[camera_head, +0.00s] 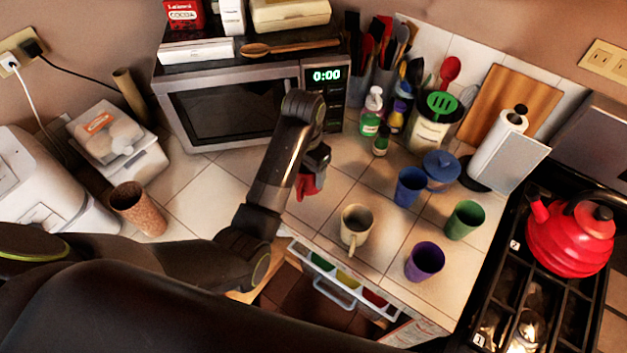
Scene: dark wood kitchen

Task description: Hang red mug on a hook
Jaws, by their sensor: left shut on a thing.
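My left gripper (318,162) is above the tiled counter, in front of the microwave. It is shut on the red mug (308,185), which shows as a small red part just below the jaws. The gripper and arm hide much of the mug, so I cannot tell how it is tilted. I cannot make out a hook in this view. My right gripper is not in view.
A beige mug (356,226), blue mug (409,187), green cup (464,219) and purple cup (425,261) stand to the right. The microwave (235,108) is behind. An open drawer (345,290) is in front. A red kettle (570,236) sits on the stove.

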